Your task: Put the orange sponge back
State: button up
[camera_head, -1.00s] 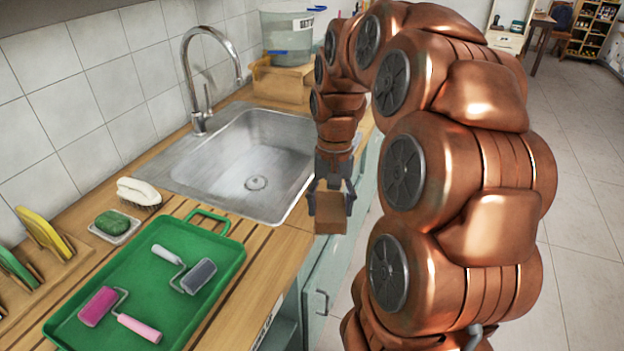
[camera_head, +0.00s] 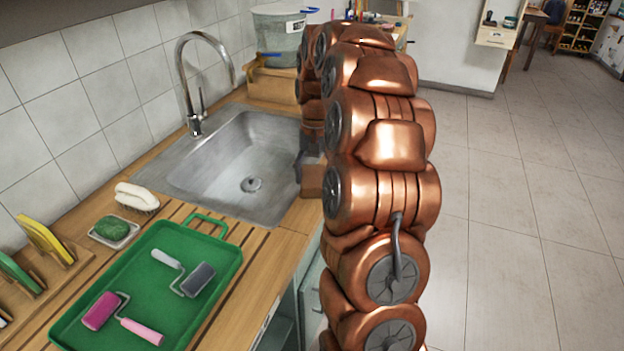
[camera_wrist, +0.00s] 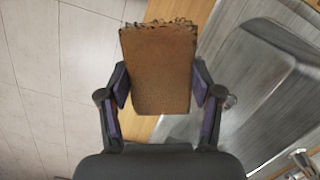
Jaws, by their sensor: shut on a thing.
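The orange sponge shows in the wrist view (camera_wrist: 158,70) as a brown-orange block with a ragged far edge. My gripper (camera_wrist: 160,95) is shut on it, with one finger pressed to each side. In the head view the sponge (camera_head: 312,180) hangs from my gripper (camera_head: 303,165) at the right edge of the sink, near the counter's front edge. My arm hides part of the gripper and sponge there. I cannot tell the exact height of the sponge above the counter.
The steel sink (camera_head: 170,170) with its tap (camera_head: 192,85) is left of my gripper. A green tray (camera_head: 150,255) holds two rollers. A white brush (camera_head: 137,196), a green soap (camera_head: 112,228) and a slotted wooden rack (camera_head: 50,290) stand left. A bucket (camera_head: 280,38) sits behind the sink.

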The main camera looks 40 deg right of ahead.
aim_at(314, 171)
jog(key=shift+w+d+f, duration=0.1)
jog(key=shift+w+d, duration=0.25)
jog(key=shift+w, duration=0.3)
jog(key=shift+s+f+p, duration=0.1)
jog(key=shift+f+p, duration=0.65)
jog(key=shift+f, duration=1)
jog(key=shift+f+b, duration=0.3)
jog(key=shift+f, duration=0.05)
jog(key=o, duration=1.5)
jog(key=shift+o, duration=0.2)
